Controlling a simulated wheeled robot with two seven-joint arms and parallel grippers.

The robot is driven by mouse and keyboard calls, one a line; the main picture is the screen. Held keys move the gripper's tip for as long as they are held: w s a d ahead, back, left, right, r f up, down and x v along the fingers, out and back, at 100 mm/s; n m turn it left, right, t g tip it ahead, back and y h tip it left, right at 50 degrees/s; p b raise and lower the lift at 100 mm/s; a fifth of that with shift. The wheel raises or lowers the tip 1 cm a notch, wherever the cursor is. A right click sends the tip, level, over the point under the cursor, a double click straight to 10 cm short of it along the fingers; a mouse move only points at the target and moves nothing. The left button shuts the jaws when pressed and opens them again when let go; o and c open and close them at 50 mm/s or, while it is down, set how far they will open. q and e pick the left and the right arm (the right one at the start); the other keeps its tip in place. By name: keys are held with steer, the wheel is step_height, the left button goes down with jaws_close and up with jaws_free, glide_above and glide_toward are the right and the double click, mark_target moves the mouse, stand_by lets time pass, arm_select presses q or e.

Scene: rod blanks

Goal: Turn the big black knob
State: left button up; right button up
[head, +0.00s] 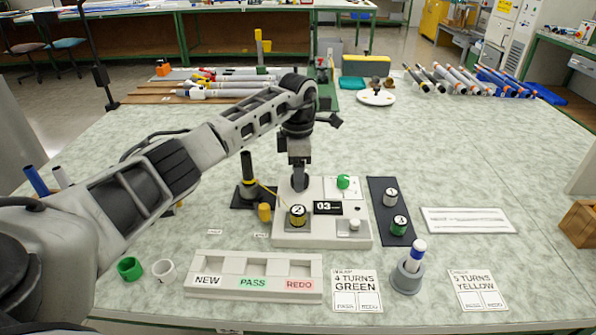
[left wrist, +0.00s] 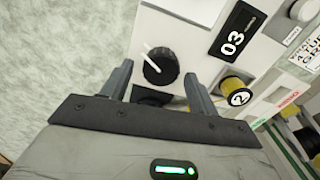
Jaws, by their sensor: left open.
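The big black knob (left wrist: 160,66) with a white pointer line sits on the white device (head: 322,238). In the left wrist view it lies between the fingertips of my left gripper (left wrist: 157,73), which is open. The fingers appear to straddle the knob from above; I cannot tell whether they touch it. In the head view my left gripper (head: 300,168) hangs over the device's back left part and largely hides the knob. The device carries a display (head: 327,208) reading 03, a spool marked 2 (head: 297,214) and a green knob (head: 343,182). My right gripper is not in view.
A dark strip (head: 379,190) with spools 1 and 3 lies right of the device. A labelled tray (head: 252,262) and a grey holder (head: 407,277) with a blue-and-white rod stand in front. A black post (head: 247,170) stands to the left. Rods lie at the back.

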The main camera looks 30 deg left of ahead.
arm_select(q)
steer(key=shift+f, duration=0.1)
steer(key=c, duration=1)
